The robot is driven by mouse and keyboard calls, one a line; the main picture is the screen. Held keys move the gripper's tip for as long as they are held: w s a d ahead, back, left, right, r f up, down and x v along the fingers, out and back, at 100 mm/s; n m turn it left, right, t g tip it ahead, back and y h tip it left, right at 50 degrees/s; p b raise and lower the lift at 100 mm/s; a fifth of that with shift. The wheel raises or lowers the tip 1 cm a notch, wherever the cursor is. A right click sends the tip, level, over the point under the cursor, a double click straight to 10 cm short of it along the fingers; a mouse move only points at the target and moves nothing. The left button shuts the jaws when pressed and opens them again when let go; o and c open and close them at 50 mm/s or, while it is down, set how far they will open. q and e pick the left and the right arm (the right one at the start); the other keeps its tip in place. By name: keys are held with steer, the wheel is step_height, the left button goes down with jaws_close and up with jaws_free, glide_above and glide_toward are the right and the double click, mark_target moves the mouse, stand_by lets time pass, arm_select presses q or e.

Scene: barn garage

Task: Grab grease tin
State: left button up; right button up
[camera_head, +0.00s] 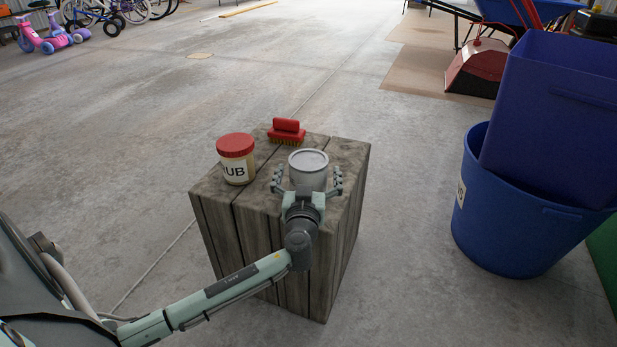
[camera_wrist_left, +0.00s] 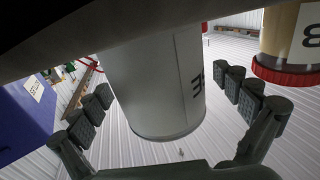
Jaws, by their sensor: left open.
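The grease tin (camera_head: 308,170) is a grey-white cylinder with a pale round lid, upright on the wooden block (camera_head: 225,212). My left gripper (camera_head: 307,184) is open, with one finger on each side of the tin. In the left wrist view the tin (camera_wrist_left: 157,85) hangs upside down in the picture, between the spread fingers (camera_wrist_left: 170,100). Gaps show between the tin and both fingers there. The tin's lower part is hidden behind my gripper in the head view. My right gripper is not in view.
A tub with a red lid (camera_head: 236,158) stands left of the tin, close to my left gripper's finger. A red brush (camera_head: 287,131) lies behind the tin. Blue bins (camera_head: 510,235) stand to the right. Open concrete floor lies left of the block.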

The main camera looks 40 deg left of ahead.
arm_select(q)
steer(key=shift+c, duration=0.2)
steer(key=c, duration=1.5)
steer(key=shift+r, duration=0.1)
steer(key=shift+c, duration=0.3)
